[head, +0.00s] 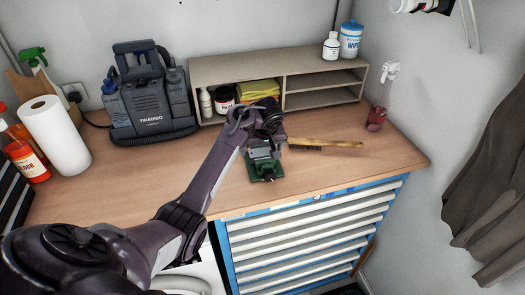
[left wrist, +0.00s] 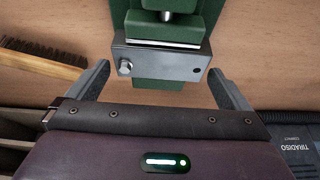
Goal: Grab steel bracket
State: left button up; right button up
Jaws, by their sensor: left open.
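The steel bracket (left wrist: 160,60) shows in the left wrist view as a grey metal plate with a bolt at its left end and a hole at its right end. It sits at the jaws of a green vise (left wrist: 165,28). My left gripper (left wrist: 160,75) is open, with one finger on each side of the bracket and gaps between the fingers and its ends. In the head view my left gripper (head: 262,142) is above the green vise (head: 264,170) on the workbench, and the arm partly hides the bracket. My right gripper is not in view.
A wooden-handled brush (head: 325,144) lies right of the vise on the wooden bench (head: 110,185). Behind stands a shelf (head: 322,82) with a yellow cloth and containers. A grey machine (head: 148,95) and a paper roll (head: 55,135) stand left. A spray bottle (head: 378,112) stands right.

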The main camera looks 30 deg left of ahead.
pick_arm(q)
jog(key=shift+a+f, duration=0.1)
jog(key=shift+f, duration=0.25)
jog(key=shift+r, duration=0.1)
jog(key=shift+c, duration=0.6)
jog(key=c, duration=0.9)
jog(key=shift+r, duration=0.1)
jog(key=shift+c, duration=0.2)
